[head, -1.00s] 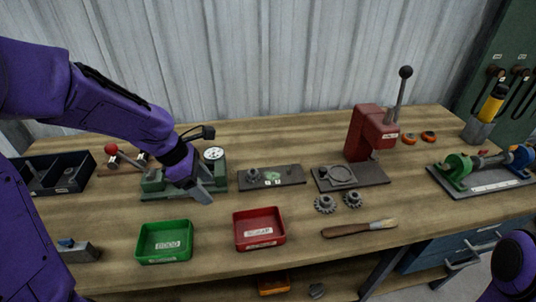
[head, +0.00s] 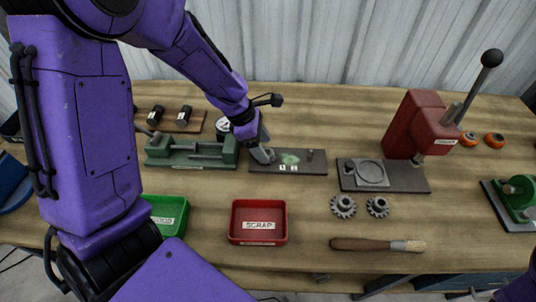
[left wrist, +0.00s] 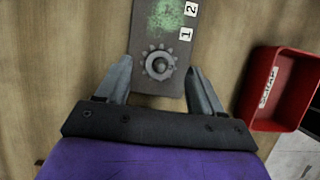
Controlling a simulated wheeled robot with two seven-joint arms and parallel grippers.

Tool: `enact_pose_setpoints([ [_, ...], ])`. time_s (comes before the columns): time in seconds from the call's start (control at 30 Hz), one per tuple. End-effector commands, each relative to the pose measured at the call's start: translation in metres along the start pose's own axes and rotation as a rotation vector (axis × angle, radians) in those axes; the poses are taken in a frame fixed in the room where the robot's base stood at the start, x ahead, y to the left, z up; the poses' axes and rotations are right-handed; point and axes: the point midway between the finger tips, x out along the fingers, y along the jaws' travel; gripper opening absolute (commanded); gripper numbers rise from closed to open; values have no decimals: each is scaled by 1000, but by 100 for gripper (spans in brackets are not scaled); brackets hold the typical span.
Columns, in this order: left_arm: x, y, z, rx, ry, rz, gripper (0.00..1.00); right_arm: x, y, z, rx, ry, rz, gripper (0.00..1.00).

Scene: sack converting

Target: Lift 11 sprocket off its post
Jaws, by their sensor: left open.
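A dark toothed sprocket (left wrist: 159,70) sits on a post at the near end of a dark plate in the left wrist view. The post's rounded top shows in its middle. The plate (head: 318,169) has a green patch, labels 1 and 2, and a bare post (head: 310,155) at its right in the head view. My left gripper (left wrist: 159,64) is open, one finger on each side of the sprocket, with gaps showing. In the head view, my left gripper (head: 263,152) is over the plate's left end and mostly hides the sprocket. My right gripper is not in view.
Two loose sprockets (head: 343,206) lie to the right of a red SCRAP tray (head: 258,235).

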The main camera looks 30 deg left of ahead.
Motion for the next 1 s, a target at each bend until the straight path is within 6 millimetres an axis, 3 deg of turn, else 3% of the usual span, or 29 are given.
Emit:
enact_pose_setpoints([
  [0.1, 18, 0, -1, 0, 0, -2, 67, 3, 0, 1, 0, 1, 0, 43],
  [0.37, 21, 0, -1, -2, 0, 2, 67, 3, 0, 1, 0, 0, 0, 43],
  [0.57, 21, 0, -1, -1, 0, 2, 2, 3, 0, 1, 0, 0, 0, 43],
  [0.87, 18, 0, 1, 0, 0, 3, 0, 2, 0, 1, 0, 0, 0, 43],
  [1.0, -7, 1, 11, 4, 0, 6, 0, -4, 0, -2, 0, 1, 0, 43],
])
